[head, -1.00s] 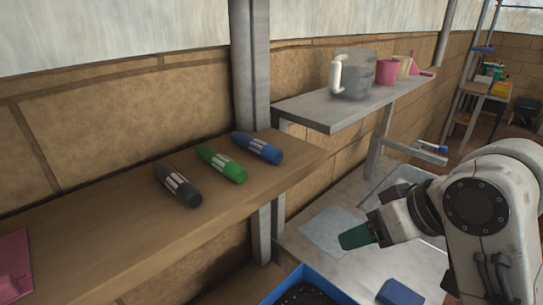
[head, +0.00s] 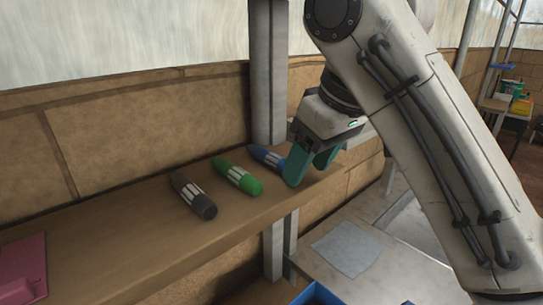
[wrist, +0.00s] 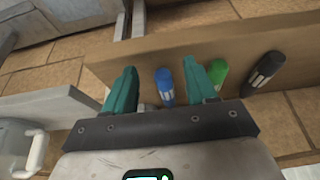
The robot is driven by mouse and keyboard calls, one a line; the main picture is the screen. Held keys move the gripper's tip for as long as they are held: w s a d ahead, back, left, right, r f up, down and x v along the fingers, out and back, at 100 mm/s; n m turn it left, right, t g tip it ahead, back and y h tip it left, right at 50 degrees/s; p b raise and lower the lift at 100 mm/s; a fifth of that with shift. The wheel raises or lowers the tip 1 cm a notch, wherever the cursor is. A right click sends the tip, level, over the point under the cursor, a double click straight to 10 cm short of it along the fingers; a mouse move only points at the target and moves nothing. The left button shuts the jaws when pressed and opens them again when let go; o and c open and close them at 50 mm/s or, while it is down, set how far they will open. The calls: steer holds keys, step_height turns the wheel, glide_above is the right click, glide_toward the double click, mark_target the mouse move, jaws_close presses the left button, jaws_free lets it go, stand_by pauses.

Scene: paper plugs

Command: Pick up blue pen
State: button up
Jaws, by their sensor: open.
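The blue pen (head: 264,157) lies on the wooden shelf, at the right end of a row of three pens. In the head view my gripper (head: 309,171) covers its near end. In the wrist view the blue pen (wrist: 164,84) shows between the two green fingers of my gripper (wrist: 159,68), closer to the right finger. The gripper is open and holds nothing. I cannot tell how far the fingertips are above the shelf.
A green pen (head: 238,176) and a black pen (head: 193,195) lie left of the blue pen. A metal post (head: 267,80) stands behind it. A pink object (head: 22,268) lies at the shelf's left. A clear jug (wrist: 20,148) shows at lower left in the wrist view.

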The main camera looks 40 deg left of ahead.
mark_target(279, 157)
steer(key=a+p, duration=0.1)
steer(key=a, duration=0.4)
steer(key=shift+w+a+r+p, duration=0.15)
steer(key=shift+w+a+p, duration=0.05)
steer(key=shift+a+p, duration=0.15)
steer(key=shift+a+f, duration=0.2)
steer(key=shift+a, duration=0.1)
steer(key=shift+a+f, duration=0.1)
steer(key=shift+f, duration=0.4)
jaws_close()
